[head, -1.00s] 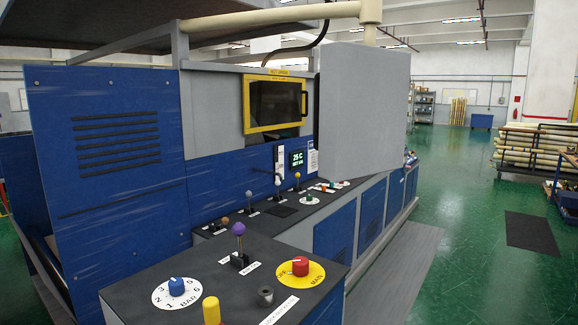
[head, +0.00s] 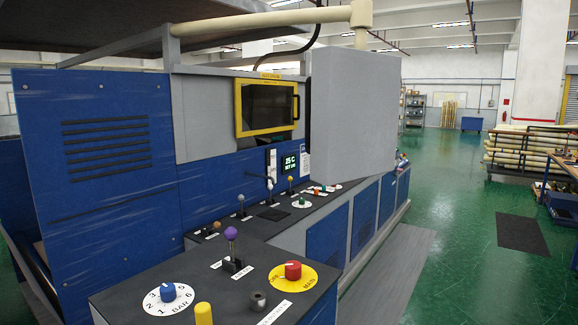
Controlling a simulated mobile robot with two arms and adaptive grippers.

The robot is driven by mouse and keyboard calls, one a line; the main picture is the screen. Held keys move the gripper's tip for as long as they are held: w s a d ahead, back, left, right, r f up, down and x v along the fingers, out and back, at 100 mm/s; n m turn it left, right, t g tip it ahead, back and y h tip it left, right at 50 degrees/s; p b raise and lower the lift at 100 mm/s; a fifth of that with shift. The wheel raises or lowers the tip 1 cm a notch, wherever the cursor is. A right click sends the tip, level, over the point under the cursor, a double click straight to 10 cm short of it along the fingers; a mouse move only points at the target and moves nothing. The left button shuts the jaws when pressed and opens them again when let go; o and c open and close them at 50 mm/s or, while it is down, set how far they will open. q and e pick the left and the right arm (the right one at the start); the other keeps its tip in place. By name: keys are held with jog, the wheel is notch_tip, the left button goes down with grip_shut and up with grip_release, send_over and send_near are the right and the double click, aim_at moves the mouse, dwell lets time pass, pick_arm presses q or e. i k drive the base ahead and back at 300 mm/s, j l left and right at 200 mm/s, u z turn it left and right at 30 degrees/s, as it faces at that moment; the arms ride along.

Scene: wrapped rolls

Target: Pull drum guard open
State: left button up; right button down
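The drum guard looks to be the yellow-framed dark window (head: 267,107) on the grey upper face of the blue machine, with a yellow label above it and a dark handle (head: 296,106) at its right side. It looks shut, with a dark gap under its lower edge. Its label is too small to read surely. A large grey box panel (head: 352,120) hangs from a cream pipe just right of it. Neither of my grippers is in view.
A black console with a blue dial (head: 168,292), a purple-knobbed lever (head: 230,233), a yellow knob (head: 203,313) and a red main switch (head: 293,270) stands in front. Racked rolls (head: 530,148) are at the right. The green floor (head: 455,220) between is mostly clear, with a dark mat (head: 522,234).

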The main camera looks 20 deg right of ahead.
aim_at(274, 107)
jog(key=l+z, duration=0.1)
jog(key=z, duration=1.8)
jog(key=i, duration=0.55)
jog(key=i+l+u, duration=0.1)
jog(key=i, duration=0.45)
jog(key=i+l, duration=0.15)
jog(key=i, duration=0.35)
jog(key=i+u, duration=0.2)
jog(key=i, duration=0.45)
jog(key=i+l+u, duration=0.2)
jog(key=i, duration=0.45)
jog(key=i+l+u, duration=0.2)
jog(key=i, duration=0.4)
jog(key=i+j+u, duration=0.2)
jog(key=i+u, duration=0.25)
jog(key=i, duration=0.65)
jog(key=i+l+u, duration=0.2)
jog(key=i+u, duration=0.3)
jog(key=i, duration=0.6)
